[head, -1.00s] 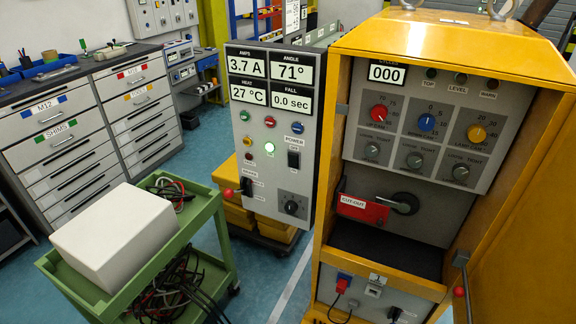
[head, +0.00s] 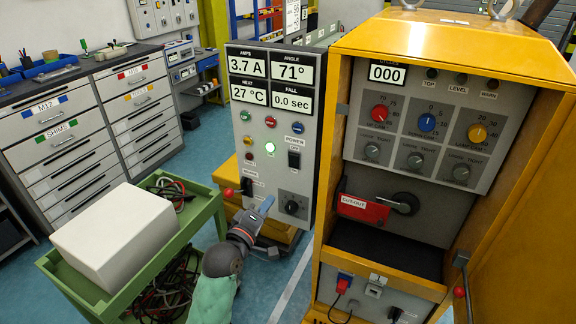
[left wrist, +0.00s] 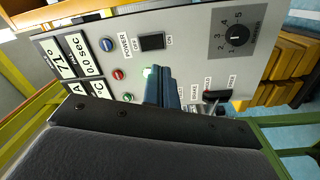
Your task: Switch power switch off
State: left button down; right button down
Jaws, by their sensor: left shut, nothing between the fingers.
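The power switch (head: 293,160) is a black rocker under the label POWER on the grey control panel (head: 272,125). In the left wrist view the power switch (left wrist: 152,41) shows with OFF on its left and ON on its right. My left gripper (head: 267,204) is shut and empty, in front of the panel's lower part, below the switch and apart from it. Its blue fingers (left wrist: 163,88) show in the left wrist view, covering part of the panel. My right gripper is not in view.
A rotary knob (head: 292,207) and a red-tipped brake lever (head: 229,192) sit low on the panel. A green lamp (head: 269,147) glows. A green cart (head: 205,209) with a white box (head: 115,235) stands left; a yellow cabinet (head: 420,40) stands right.

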aim_at(292, 158)
pick_arm(q)
jog(key=shift+a+r+n+t, duration=0.1)
jog(key=shift+r+n+t, duration=0.3)
jog(key=shift+n, duration=0.7)
jog(key=shift+a+r+n+t, duration=0.1)
jog(key=shift+r+n, duration=0.45)
jog(key=shift+n, duration=0.55)
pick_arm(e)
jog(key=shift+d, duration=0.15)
